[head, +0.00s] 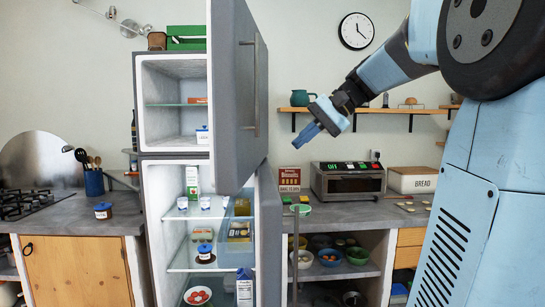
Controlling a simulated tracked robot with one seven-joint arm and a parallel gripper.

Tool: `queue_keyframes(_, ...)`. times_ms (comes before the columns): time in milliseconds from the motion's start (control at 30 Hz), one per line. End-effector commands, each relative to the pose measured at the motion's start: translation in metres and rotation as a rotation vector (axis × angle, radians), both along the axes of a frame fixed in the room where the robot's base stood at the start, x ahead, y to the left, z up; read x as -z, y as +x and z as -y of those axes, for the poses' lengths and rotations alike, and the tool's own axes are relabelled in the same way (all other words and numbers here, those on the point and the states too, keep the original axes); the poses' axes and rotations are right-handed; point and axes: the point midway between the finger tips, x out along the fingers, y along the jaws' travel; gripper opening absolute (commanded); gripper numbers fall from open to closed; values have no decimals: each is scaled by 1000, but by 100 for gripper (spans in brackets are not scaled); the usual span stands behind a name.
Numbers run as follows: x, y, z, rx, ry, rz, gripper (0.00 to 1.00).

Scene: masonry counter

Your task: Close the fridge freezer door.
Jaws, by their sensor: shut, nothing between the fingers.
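The fridge freezer (150,170) stands left of centre with both its compartments showing. Its upper freezer door (229,90) is swung wide open, hinged on the right, with a long vertical handle (256,85) on its outer face. The freezer compartment (175,100) is exposed, with a glass shelf. The lower fridge door (268,220) is also open, partly hidden behind the upper door. My gripper (314,131) is shut and empty, in the air to the right of the freezer door and apart from it, pointing down and left.
A wall shelf (390,110) with a teal pot (303,97) lies behind my gripper. A utensil holder (94,182) and a stove stand at left.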

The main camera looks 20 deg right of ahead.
Motion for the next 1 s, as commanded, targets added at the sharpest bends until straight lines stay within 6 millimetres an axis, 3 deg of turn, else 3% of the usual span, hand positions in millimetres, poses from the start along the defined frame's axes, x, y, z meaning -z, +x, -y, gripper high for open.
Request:
queue_keyframes(600, 68, 28, -67, -4, -1, -3, 0)
queue_keyframes(800, 66, 40, -91, -4, -2, -1, 0)
queue_keyframes(1000, 66, 45, -101, -3, -2, -1, 0)
